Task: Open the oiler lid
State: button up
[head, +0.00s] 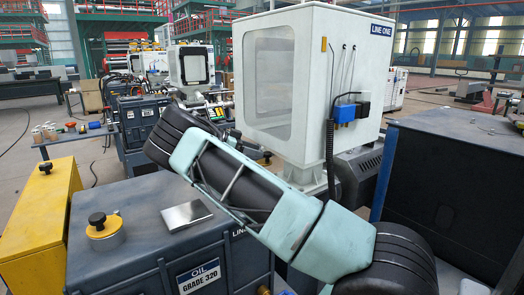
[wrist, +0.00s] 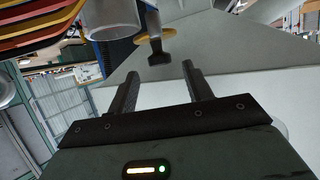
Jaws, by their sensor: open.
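A yellow round cap with a black knob (head: 103,230) sits on top of the dark blue oil box (head: 130,258), which has an "OIL GRADE 320" label; it looks closed. A similar black-knobbed yellow cap (head: 264,158) is partly seen behind my arm. Which one is the oiler lid is not marked. In the wrist view my gripper (wrist: 160,70) is open with nothing between its fingers. Just beyond the fingertips is a black knob-like part (wrist: 159,58) with a yellow ring behind it. The gripper is hidden in the head view behind my arm.
A shiny metal plate (head: 187,214) lies on the oil box. A yellow cabinet (head: 40,225) stands at left, and a tall white "LINE ONE" housing (head: 285,85) stands behind my arm. In the wrist view a grey cylinder (wrist: 117,22) and coloured curved bands (wrist: 40,25) are at upper left.

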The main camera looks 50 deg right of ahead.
jog(key=shift+x, duration=1.75)
jog(key=c, duration=0.9)
jog(key=shift+w+f+n+t+h+b, duration=0.15)
jog(key=shift+f+n+t+h+b, duration=0.25)
jog(key=shift+b, duration=0.45)
jog(key=shift+c, duration=0.2)
jog(key=shift+w+d+r+n+t+h+b, duration=0.15)
jog(key=shift+n+t+h+b, duration=0.15)
jog(key=shift+n+t+b, duration=0.6)
jog(key=shift+d+r+b, duration=0.1)
jog(key=shift+r+b, duration=0.1)
jog(key=shift+b, duration=0.15)
jog(key=shift+n, duration=0.3)
